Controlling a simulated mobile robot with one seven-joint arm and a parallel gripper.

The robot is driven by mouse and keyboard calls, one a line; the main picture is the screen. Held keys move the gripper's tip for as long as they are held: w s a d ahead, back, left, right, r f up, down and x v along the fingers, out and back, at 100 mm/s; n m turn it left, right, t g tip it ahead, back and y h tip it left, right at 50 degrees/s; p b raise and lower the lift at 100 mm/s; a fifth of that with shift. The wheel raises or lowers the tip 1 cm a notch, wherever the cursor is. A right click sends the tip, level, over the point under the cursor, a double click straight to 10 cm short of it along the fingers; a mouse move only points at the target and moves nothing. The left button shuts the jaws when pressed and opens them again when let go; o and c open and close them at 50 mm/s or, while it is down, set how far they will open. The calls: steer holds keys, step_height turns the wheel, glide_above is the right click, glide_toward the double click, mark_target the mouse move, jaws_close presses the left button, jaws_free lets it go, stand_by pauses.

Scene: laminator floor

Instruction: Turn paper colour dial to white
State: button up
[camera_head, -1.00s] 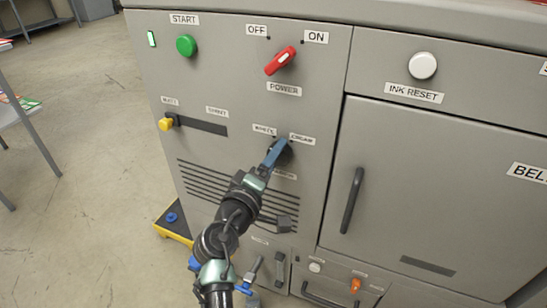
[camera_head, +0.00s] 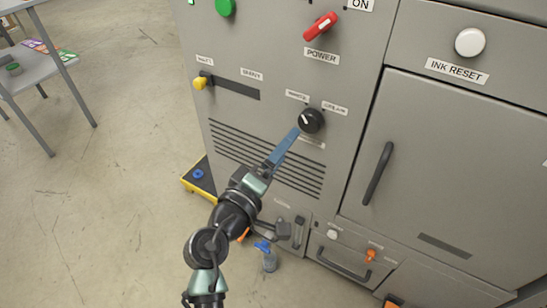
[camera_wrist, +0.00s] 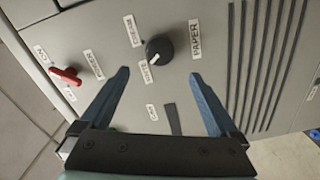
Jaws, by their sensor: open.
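The paper colour dial (camera_head: 311,120) is a round black knob with a white pointer line on the grey machine panel. It also shows in the wrist view (camera_wrist: 160,47). The pointer is turned toward the WHITE label (camera_head: 297,95), at the dial's upper left in the head view. The CREAM label (camera_head: 334,108) is at its upper right. My gripper (camera_wrist: 159,74) is open and empty. Its two blue fingers are spread in front of the panel, their tips a little short of the dial and apart from it.
The red power knob (camera_head: 320,26) is above the dial. A yellow slider knob (camera_head: 199,83) is at the left and a door handle (camera_head: 378,173) at the right. Vent slots (camera_head: 265,160) lie below. Open floor (camera_head: 120,170) is at the left.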

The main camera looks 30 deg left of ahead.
steer(key=s, duration=0.3)
steer(key=shift+s, duration=0.3)
